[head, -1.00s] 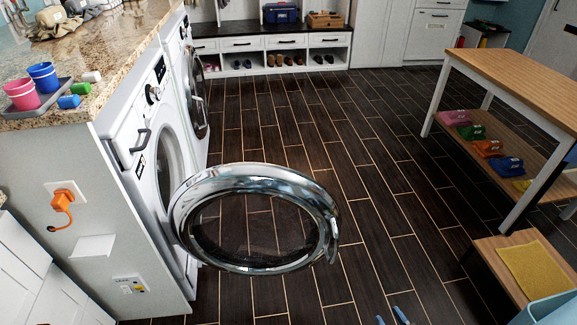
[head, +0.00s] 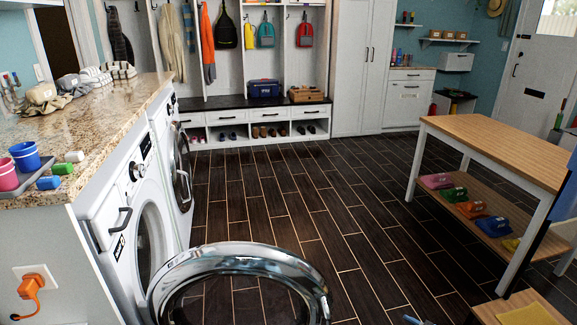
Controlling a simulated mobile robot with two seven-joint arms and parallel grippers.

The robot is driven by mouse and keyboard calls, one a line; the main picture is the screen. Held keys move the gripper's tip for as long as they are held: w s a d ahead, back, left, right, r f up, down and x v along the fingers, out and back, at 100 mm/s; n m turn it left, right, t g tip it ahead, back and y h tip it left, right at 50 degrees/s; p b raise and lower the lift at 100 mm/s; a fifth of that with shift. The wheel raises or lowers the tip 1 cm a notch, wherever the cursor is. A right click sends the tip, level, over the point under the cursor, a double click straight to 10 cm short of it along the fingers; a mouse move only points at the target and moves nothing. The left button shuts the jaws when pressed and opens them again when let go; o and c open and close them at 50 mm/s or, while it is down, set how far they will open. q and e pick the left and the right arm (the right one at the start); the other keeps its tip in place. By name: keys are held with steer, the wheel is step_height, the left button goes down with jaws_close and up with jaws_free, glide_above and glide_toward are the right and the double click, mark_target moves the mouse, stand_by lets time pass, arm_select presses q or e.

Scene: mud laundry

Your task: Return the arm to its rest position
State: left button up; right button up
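Only a small pale blue tip, which looks like part of my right gripper (head: 413,320), shows at the bottom edge, right of the open washer door. The rest of that arm is out of frame, and I cannot tell whether its fingers are open or shut. My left gripper is not in view.
The front washer (head: 125,240) has its round chrome door (head: 235,258) swung wide open over the floor. A granite counter (head: 105,115) is at left. A wooden table (head: 500,145) with colored bags on its lower shelf stands at right. The dark tiled floor (head: 300,200) between is clear.

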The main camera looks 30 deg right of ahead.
steer(key=s+a+r+m+g, duration=0.2)
steer(key=a+r+m, duration=0.1)
steer(key=a, duration=1.5)
steer(key=s+a+r+m+g, duration=0.2)
steer(key=a+r+m+g, duration=0.1)
steer(key=a, duration=1.4)
arm_select(q)
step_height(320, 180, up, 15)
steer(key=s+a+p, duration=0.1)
steer(key=p, duration=1.9)
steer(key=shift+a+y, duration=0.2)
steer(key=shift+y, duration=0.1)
arm_select(e)
step_height(320, 180, up, 14)
steer(key=d, duration=0.1)
steer(key=shift+s+d, duration=0.15)
steer(key=shift+s, duration=0.3)
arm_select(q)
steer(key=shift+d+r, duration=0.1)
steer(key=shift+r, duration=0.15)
arm_select(e)
steer(key=shift+r, duration=0.15)
